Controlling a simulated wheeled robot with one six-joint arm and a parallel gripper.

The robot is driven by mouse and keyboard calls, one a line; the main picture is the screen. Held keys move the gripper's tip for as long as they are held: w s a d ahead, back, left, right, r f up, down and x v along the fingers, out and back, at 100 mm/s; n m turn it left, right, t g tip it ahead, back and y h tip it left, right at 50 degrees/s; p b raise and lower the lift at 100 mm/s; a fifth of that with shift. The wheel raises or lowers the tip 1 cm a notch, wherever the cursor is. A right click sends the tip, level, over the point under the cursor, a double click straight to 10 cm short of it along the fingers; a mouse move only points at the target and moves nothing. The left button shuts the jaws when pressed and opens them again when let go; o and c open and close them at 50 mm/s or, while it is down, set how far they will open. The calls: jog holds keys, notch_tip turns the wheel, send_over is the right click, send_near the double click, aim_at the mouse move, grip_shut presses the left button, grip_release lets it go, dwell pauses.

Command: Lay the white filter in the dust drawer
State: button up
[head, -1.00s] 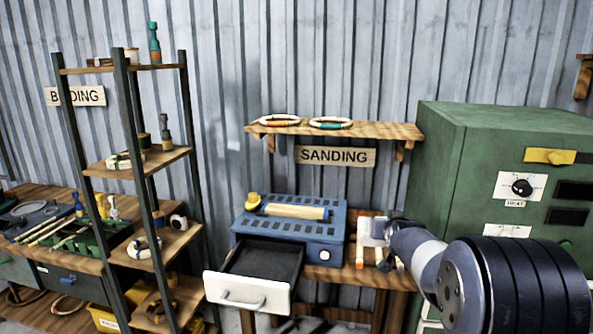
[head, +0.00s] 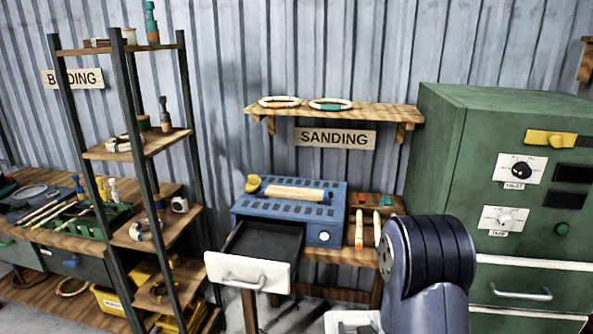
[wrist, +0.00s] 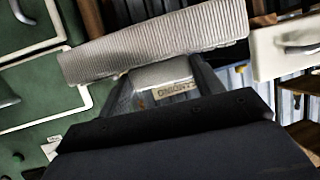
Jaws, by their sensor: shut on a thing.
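The white filter (wrist: 155,48) is a pleated pale slab, held across the fingers of my gripper (wrist: 165,80) in the wrist view. My gripper is shut on it. In the head view my arm reaches down at the lower right, and I cannot make out the filter or the fingertips clearly there. The dust drawer (head: 262,246) is pulled out of the blue sanding unit (head: 330,212). Its dark inside looks empty, and its white front with a handle faces me. The filter is apart from the drawer, to its right and nearer me.
The sanding unit stands on a wooden bench (head: 345,256) with several short rods beside it. A green cabinet (head: 440,165) with dials stands at the right. A tall rack (head: 140,150) stands close to the drawer's left. A shelf (head: 375,123) with two rings hangs above.

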jog(key=s+f, duration=0.3)
jog(key=f, duration=0.1)
jog(key=shift+s+f, duration=0.3)
jog(key=shift+s, duration=0.05)
